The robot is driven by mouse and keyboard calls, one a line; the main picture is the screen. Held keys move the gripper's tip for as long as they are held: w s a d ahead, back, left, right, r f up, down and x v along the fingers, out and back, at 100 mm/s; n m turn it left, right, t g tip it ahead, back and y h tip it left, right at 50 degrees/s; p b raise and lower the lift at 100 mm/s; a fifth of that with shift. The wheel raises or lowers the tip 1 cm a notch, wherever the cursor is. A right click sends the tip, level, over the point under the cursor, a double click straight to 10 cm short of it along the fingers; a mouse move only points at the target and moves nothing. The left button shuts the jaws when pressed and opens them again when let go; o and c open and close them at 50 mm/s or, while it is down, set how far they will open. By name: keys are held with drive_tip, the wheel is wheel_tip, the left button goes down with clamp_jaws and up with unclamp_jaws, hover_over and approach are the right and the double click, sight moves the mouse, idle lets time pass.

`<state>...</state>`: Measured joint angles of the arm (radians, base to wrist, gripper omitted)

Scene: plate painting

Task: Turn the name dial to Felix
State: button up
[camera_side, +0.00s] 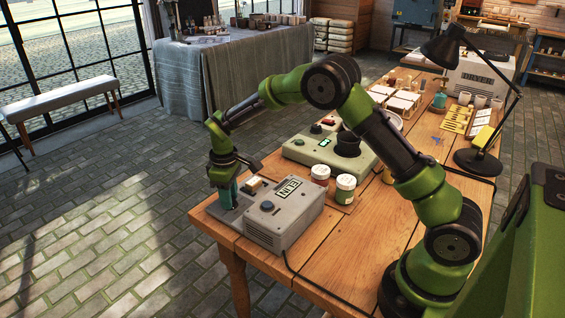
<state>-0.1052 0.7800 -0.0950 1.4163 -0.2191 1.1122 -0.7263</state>
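A grey box (283,226) stands on the near left corner of the wooden table. Its small lit display (289,188) shows a short name that looks like "NILS"; the last letter is hard to read. A dark blue round knob (267,207) sits on its top, uncovered. My gripper (228,199) points down at the box's left end, beside the blue knob and apart from it. Teal parts show at its fingertips; I cannot tell whether they are fingers or a held piece. Whether it touches anything there is hidden. I cannot make out which control is the name dial.
A pale green machine (305,151) with a red knob and a dark round part stands behind the box. Two white-labelled jars (345,189) stand between them. A black lamp (479,160) and a box marked "DRYER" (480,75) are farther right. A cable runs along the near tabletop.

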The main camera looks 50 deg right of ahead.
drive_tip(key=c, duration=0.5)
drive_tip(key=shift+o, duration=0.2)
drive_tip(key=shift+m, duration=0.3)
drive_tip(key=m, duration=0.9)
drive_tip(key=shift+r+m, duration=0.1)
drive_tip(key=shift+m, duration=0.2)
drive_tip(key=o, duration=1)
drive_tip(key=shift+o, duration=0.2)
